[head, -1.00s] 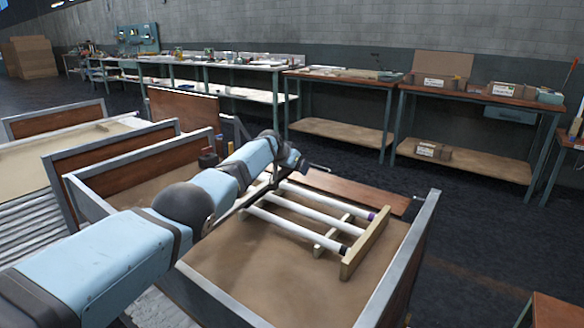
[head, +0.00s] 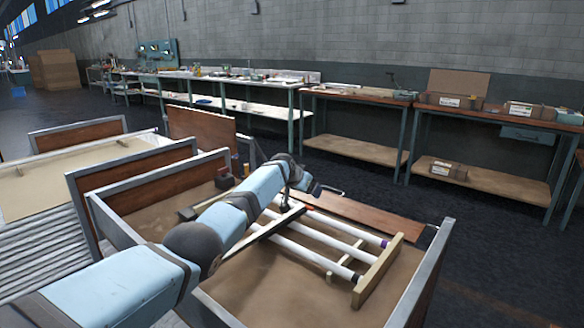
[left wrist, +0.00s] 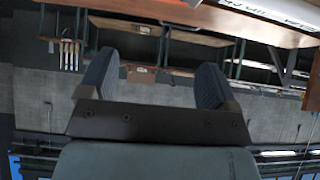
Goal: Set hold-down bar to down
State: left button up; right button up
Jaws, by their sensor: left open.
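The dark hold-down bar (head: 262,236) runs slantwise across several white glass tubes (head: 312,247). I cannot tell whether it touches them. The tubes lie on a wooden rack (head: 378,270) in a tray-like bench (head: 262,296); one has a purple end. My left gripper (head: 314,188) is above the bar's far end, apart from the tubes as far as I can see; its arm hides part of the bar's near end. In the left wrist view the left gripper (left wrist: 153,85) is open with nothing between its fingers. My right gripper is not in view.
A reddish-brown board (head: 375,222) lies along the bench's far side. Metal-framed side panels (head: 425,275) rise at its ends. Workbenches (head: 365,97) with boxes line the wall behind. Dark floor (head: 490,235) is free to the right.

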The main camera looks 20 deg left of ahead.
pick_arm(q)
jog(key=p+v, duration=0.4)
jog(key=v, duration=0.8)
jog(key=shift+d, duration=0.15)
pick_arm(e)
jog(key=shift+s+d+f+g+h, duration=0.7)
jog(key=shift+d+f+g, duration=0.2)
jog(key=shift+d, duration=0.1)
